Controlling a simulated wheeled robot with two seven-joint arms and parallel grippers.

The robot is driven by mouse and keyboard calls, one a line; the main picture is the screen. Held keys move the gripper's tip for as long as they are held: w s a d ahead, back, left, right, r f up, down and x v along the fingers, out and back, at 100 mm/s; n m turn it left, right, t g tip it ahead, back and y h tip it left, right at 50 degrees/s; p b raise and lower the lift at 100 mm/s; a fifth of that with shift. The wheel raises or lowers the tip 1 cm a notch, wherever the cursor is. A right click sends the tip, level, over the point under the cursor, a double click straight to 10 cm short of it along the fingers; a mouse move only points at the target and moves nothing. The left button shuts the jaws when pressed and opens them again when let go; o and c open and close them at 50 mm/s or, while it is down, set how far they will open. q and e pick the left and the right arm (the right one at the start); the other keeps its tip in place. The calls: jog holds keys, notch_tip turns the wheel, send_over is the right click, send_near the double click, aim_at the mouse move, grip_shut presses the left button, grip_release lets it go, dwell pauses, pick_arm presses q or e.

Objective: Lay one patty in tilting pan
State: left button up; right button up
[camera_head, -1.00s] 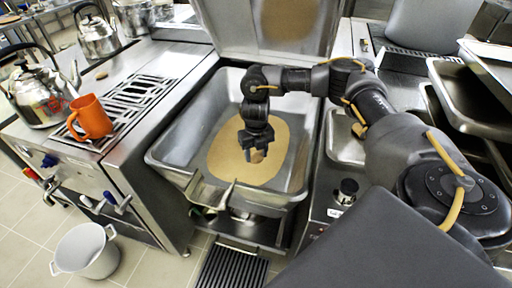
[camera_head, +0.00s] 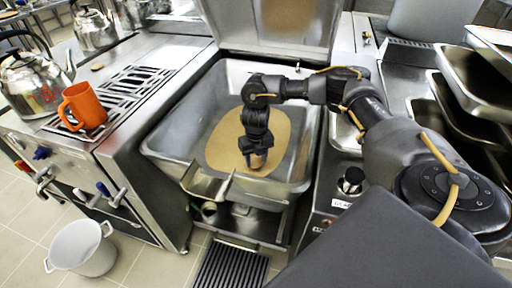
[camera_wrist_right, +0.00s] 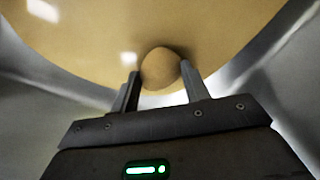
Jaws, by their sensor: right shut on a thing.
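The tilting pan (camera_head: 302,150) is a wide steel basin in the middle of the head view, with its lid raised behind. A tan oval patch (camera_head: 222,147) covers part of its floor. My right gripper (camera_head: 257,158) points down inside the pan, over the front part of this patch. It is shut on a small brownish patty (camera_head: 258,161). In the right wrist view the patty (camera_wrist_right: 161,68) sits between the two fingertips, against the tan patch. I cannot tell whether the patty touches the pan floor. My left gripper is not in view.
An orange mug (camera_head: 83,106) stands on the grated cooktop left of the pan, near a steel kettle (camera_head: 35,88). A white pot (camera_head: 80,249) is on the floor at lower left. Steel trays (camera_head: 470,85) are at the right. The pan walls surround my gripper.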

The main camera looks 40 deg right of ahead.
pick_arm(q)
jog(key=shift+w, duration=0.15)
pick_arm(e)
jog(key=o, duration=1)
jog(key=shift+o, duration=0.2)
notch_tip(320, 180, up, 6)
jog(key=shift+r+p, duration=0.15)
jog(key=shift+p, duration=0.35)
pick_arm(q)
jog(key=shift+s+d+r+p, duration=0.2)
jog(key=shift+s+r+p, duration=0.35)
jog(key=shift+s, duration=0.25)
pick_arm(e)
jog(key=shift+r, duration=2.25)
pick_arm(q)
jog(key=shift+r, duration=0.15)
